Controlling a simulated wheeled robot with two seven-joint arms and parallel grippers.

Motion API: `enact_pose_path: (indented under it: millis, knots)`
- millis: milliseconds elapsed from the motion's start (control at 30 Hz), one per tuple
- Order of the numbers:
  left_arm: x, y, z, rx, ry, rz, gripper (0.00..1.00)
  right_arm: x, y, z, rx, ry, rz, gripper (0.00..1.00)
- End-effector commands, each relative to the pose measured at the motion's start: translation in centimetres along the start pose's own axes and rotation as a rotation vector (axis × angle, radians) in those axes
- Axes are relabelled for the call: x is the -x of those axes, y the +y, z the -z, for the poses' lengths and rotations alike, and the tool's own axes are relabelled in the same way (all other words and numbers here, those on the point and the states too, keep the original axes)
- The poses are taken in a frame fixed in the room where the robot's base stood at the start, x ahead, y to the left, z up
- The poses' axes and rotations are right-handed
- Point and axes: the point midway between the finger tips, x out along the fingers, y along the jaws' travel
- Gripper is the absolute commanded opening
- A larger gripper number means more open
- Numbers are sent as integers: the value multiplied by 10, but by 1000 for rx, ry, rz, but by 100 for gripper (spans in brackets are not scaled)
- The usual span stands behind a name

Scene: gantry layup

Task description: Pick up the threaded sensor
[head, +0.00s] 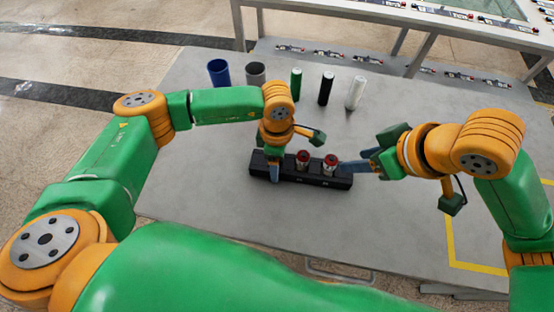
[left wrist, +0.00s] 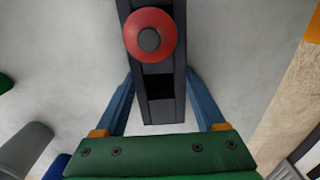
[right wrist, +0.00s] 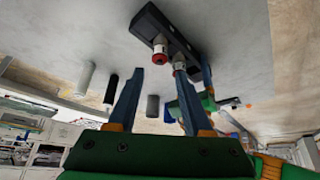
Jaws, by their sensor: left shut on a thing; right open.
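Two red-topped cylindrical parts, the left one (head: 303,160) and the right one (head: 330,165), stand upright in a black slotted rack (head: 343,181); I cannot make out threads. One red top with a dark centre (left wrist: 150,40) shows in the left wrist view, beside an empty square slot. My left gripper (head: 275,168) is shut across the rack near its left end, its fingers on both sides of it. My right gripper (head: 364,164) is open and empty at the rack's right end, close to the right red-topped part. In the right wrist view both parts show beyond its fingers (right wrist: 160,75).
Behind the rack stand a blue cup (head: 219,72), a grey cup (head: 256,74), and green (head: 296,84), black (head: 326,88) and white (head: 356,92) cylinders. The grey table (head: 210,180) is clear left of the rack. A bench with small parts (head: 410,20) stands behind.

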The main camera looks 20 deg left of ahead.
Motion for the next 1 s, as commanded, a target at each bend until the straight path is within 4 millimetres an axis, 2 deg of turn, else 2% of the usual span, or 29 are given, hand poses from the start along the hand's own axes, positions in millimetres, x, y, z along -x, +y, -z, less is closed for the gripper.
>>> enact_pose_path:
  millis: [67, 167, 333, 600, 667, 800, 1000]
  knots:
    - [0, 0, 0, 0, -1, -1, 16, 0, 0, 0, 0, 0, 0, 50]
    - [0, 0, 0, 0, -1, -1, 16, 0, 0, 0, 0, 0, 0, 72]
    - [0, 0, 0, 0, -1, -1, 16, 1, 4, 5, 40, -16, 12, 72]
    - [0, 0, 0, 0, -1, -1, 16, 10, 15, 32, 369, -103, 177, 72]
    - [0, 0, 0, 0, -1, -1, 16, 2, 13, 32, 395, -107, 193, 72]
    - [0, 0, 0, 0, -1, -1, 16, -31, 7, 26, 400, -110, 196, 72]
    - [0, 0, 0, 0, -1, 0, 16, -60, 4, 20, 399, -108, 195, 72]
